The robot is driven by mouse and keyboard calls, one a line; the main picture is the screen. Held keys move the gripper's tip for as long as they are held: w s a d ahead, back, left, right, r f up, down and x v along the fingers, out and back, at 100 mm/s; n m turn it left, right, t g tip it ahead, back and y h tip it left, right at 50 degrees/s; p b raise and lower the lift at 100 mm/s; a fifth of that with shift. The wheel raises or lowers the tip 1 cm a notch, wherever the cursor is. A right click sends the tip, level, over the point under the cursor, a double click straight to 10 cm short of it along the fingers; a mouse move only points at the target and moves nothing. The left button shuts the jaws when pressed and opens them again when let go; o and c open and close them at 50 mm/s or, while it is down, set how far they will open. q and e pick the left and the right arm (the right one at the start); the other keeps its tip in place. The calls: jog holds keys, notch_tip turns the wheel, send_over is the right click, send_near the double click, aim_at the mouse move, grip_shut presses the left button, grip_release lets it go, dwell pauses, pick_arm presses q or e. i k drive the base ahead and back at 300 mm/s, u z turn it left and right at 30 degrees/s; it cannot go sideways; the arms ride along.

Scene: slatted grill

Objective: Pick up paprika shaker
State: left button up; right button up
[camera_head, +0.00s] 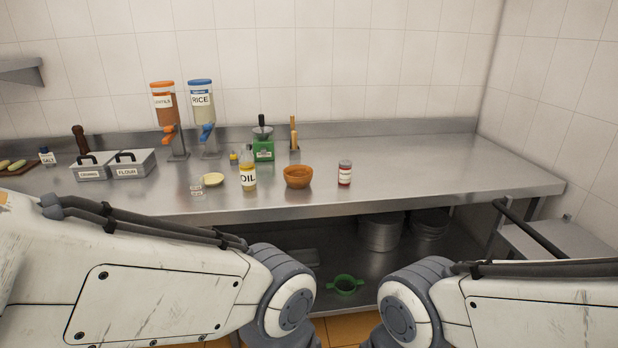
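A small jar with a red lower part, a pale label and a greyish lid (345,174) stands upright on the steel counter, right of the orange-brown bowl. It looks like the paprika shaker, but its label is too small to read. My two arms come in from the left and right at the bottom of the view, in front of the counter and well apart from the jar. Neither gripper is in view.
The bowl (298,177) and oil bottle (248,177) stand left of the jar. The steel counter (440,170) is clear to the right. Pots (380,235) sit on the lower shelf.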

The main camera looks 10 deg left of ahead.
aim_at(345, 165)
jog(key=u, duration=0.65)
jog(key=i, duration=0.7)
jog(key=u, duration=0.8)
jog(key=i, duration=0.7)
jog(key=z, duration=0.8)
jog(key=i, duration=0.75)
jog(key=z, duration=0.8)
